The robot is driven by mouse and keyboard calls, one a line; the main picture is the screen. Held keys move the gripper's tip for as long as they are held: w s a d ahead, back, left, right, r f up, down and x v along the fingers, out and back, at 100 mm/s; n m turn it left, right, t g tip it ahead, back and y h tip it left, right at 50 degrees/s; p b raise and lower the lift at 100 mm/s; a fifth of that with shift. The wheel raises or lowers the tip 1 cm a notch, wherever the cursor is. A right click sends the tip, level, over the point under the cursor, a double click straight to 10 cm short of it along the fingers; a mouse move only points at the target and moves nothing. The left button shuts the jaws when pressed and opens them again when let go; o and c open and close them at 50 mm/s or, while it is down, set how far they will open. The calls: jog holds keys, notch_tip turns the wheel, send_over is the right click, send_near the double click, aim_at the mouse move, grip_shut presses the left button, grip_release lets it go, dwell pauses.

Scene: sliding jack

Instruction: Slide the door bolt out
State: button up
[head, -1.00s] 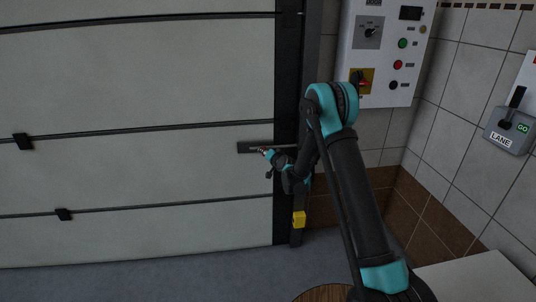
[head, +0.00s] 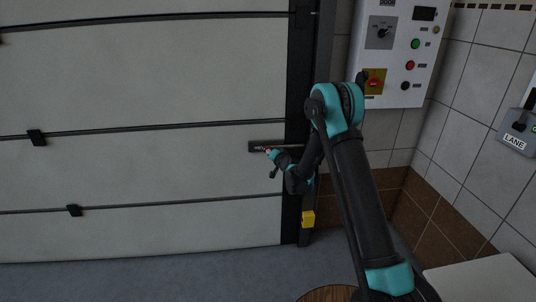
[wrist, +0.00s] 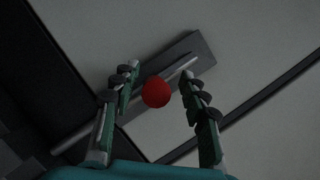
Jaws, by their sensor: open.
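The door bolt is a grey metal rod with a red ball knob (wrist: 156,92), on a dark plate (wrist: 203,54) on the door. In the wrist view the rod runs slantwise from lower left to upper right. In the head view the plate (head: 254,146) sits at the door's right edge, partly behind my arm. My gripper (wrist: 156,78) is open, with one finger on each side of the knob. A gap shows between the knob and each finger. In the head view my gripper (head: 269,151) is small and close against the plate.
The pale panelled door (head: 150,165) fills the left, with dark seams and a dark frame post on its right. A control box (head: 395,60) hangs on the tiled wall above my arm. A yellow block (head: 308,219) sits low on the post.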

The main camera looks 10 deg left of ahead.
jog(key=shift+s+d, duration=0.1)
jog(key=v, duration=1.1)
jog(key=shift+s+d, duration=0.2)
jog(key=shift+s, duration=0.1)
jog(key=shift+r, duration=0.15)
jog(key=s+d+r+n+g+h, duration=0.1)
jog(key=s+d+r+g+h, duration=0.1)
jog(key=s+d, duration=0.6)
jog(key=s+d+r+n+g+h, duration=0.1)
jog(key=s+d+r+n+g, duration=0.15)
jog(key=s+d, duration=0.55)
jog(key=s+d+f+g+h, duration=0.2)
jog(key=s+d, duration=0.5)
jog(key=s, duration=0.5)
jog(key=s+d+f+g+h, duration=0.2)
jog(key=s+d, duration=0.4)
jog(key=s, duration=0.6)
jog(key=shift+s+d+f+h, duration=0.3)
jog(key=shift+s+d+h, duration=0.05)
jog(key=shift+h, duration=0.05)
